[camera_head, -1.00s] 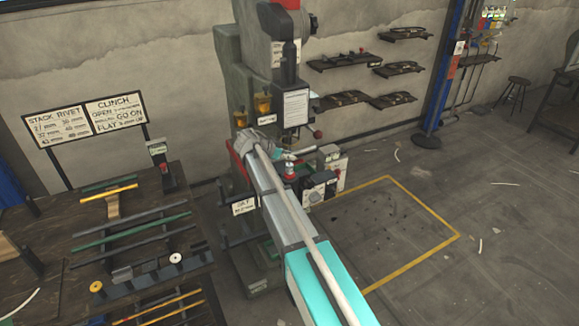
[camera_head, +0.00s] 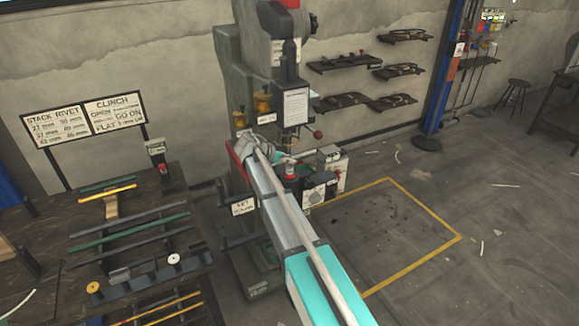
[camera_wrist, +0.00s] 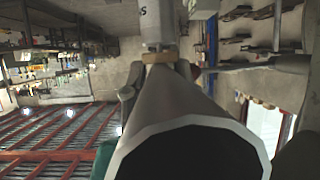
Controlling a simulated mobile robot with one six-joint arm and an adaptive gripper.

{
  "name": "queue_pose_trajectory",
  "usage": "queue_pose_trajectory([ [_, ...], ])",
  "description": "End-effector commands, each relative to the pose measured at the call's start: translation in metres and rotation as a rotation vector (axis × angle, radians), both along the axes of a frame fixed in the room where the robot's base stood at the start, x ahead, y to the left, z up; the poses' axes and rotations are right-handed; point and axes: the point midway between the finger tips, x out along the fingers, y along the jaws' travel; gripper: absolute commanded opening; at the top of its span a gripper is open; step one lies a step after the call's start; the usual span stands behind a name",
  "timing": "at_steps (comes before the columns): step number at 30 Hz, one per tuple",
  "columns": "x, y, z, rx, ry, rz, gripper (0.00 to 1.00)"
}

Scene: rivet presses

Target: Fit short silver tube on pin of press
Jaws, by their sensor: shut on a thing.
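The short silver tube (camera_wrist: 180,100) fills the middle of the wrist view, its dark open end with a pale rim close to the camera. My gripper (camera_wrist: 157,75) is shut on it, with dark fingers on either side of its far part. A brass-coloured collar and a silver cylinder (camera_wrist: 157,28) show beyond the tube; I cannot tell whether they touch it. In the head view my gripper (camera_head: 284,157) is at the press (camera_head: 262,95), below its head. My arm hides most of the gripper and tube there. I cannot make out the pin clearly.
A dark bench (camera_head: 45,215) with rods and strips on racks stands at the left. A control box (camera_head: 318,187) sits right of the gripper, close to it. Wall shelves (camera_head: 345,64) are behind. The yellow-marked floor area (camera_head: 385,235) at the right is clear.

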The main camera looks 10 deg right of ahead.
Motion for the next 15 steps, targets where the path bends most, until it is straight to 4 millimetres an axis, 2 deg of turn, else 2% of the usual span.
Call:
queue_pose_trajectory([
  [15,0.0000,0.0006,0.0082,0.001,0.000,0.001,0.00],
])
